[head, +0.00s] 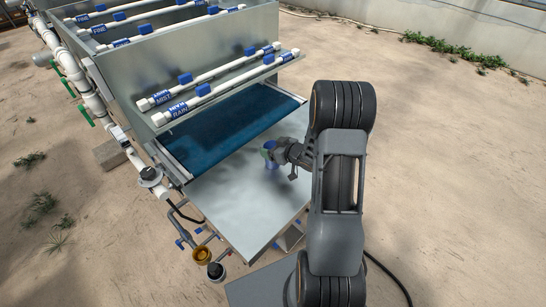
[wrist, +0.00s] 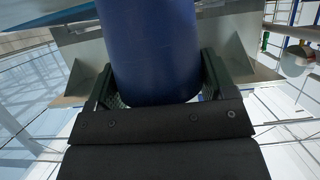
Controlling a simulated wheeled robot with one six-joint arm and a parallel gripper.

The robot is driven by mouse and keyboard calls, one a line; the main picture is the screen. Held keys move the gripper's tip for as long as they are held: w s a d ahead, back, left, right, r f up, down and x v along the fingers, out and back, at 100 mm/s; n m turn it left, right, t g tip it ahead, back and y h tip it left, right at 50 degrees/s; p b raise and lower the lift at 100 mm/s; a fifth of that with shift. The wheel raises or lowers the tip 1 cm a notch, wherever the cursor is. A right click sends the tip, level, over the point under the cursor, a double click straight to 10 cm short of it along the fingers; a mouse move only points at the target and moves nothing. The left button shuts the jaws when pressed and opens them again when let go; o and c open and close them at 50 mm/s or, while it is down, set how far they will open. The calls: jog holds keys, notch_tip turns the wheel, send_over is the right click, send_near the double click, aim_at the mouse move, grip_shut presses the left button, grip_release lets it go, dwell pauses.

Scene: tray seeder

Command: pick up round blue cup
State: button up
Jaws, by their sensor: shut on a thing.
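The round blue cup (wrist: 155,55) fills the upper middle of the wrist view. It sits between the two fingers of my gripper (wrist: 157,88), one finger against each side. In the head view the cup (head: 270,158) shows small and blue at the end of my arm, over the metal shelf (head: 225,205). My gripper (head: 275,155) is shut on it and partly hides it. I cannot tell whether the cup touches the shelf or is held above it.
A blue belt (head: 225,128) runs into the grey machine behind the shelf. White pipes with blue valves (head: 215,88) cross above it. An orange-yellow cup (head: 202,256) and a dark cup with a white rim (head: 215,271) are below the shelf's front left edge. Most of the shelf is clear.

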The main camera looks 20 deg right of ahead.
jog(key=c, duration=0.6)
jog(key=shift+o, duration=0.2)
jog(key=shift+r, duration=0.2)
jog(key=shift+r, duration=1.05)
jog(key=s+d+r, duration=0.8)
jog(key=d+r, duration=0.2)
jog(key=d, duration=0.1)
jog(key=shift+s+r+p, duration=0.25)
jog(key=shift+s+p, duration=0.05)
jog(key=shift+p, duration=0.15)
